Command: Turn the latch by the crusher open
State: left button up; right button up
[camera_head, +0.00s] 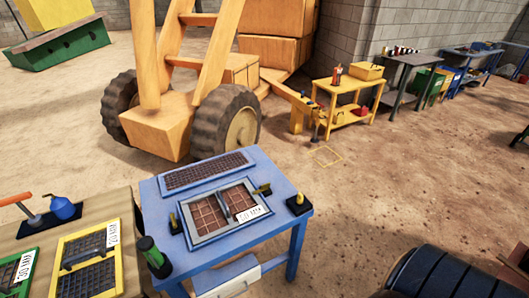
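I cannot tell for certain which part is the latch. A large orange-yellow wheeled machine (165,128), which may be the crusher, fills the upper middle. A yellow bracket (297,118) with small dark parts sits at its right side, too small to read. On a blue table (240,240), a framed grid screen (208,215) with a white label lies flat. Small yellow-and-black pieces stand around it: one at its left (174,220), one at its right edge (262,189), one on a black base (299,202). Neither of my grippers is in view.
A yellow table (352,86) stands behind the bracket, with more worktables (405,75) along the wall. A wooden table (128,205) with yellow- and green-framed screens is at lower left. A dark drum-like object (450,275) is at lower right.

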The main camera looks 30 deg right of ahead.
aim_at(264, 187)
jog(key=z, duration=1.05)
jog(key=i+l+u, duration=0.2)
jog(key=l+u, duration=0.2)
jog(key=k, duration=0.05)
